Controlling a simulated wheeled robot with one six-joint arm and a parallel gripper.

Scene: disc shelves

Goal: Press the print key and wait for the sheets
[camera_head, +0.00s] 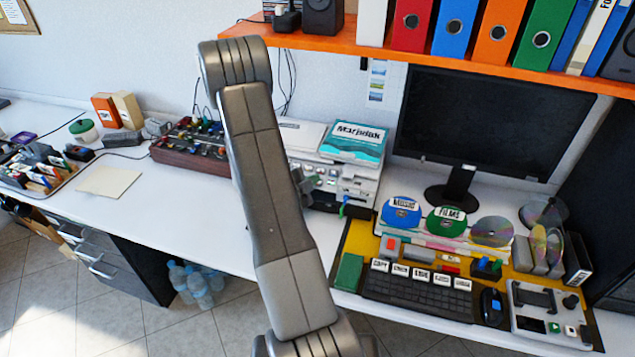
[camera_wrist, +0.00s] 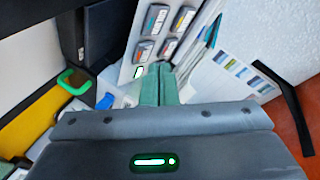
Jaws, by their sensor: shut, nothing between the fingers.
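The printer (camera_head: 358,172) is a pale box on the white desk, partly hidden behind my arm in the head view. In the wrist view its light key panel (camera_wrist: 132,55) carries several dark grey keys with small coloured labels. A small key with a white-green face (camera_wrist: 139,72) is at the panel's lower end. My gripper (camera_wrist: 157,68) has its two green fingers together and empty, with the tips just right of that key. I cannot tell whether they touch the panel. In the head view my gripper (camera_head: 310,188) is mostly hidden, at the printer's front.
A teal-and-white pack (camera_head: 354,142) lies on the printer. A monitor (camera_head: 490,120) and keyboard (camera_head: 415,292) are to the right. An orange shelf (camera_head: 330,40) with binders overhangs. The left desk has clear room.

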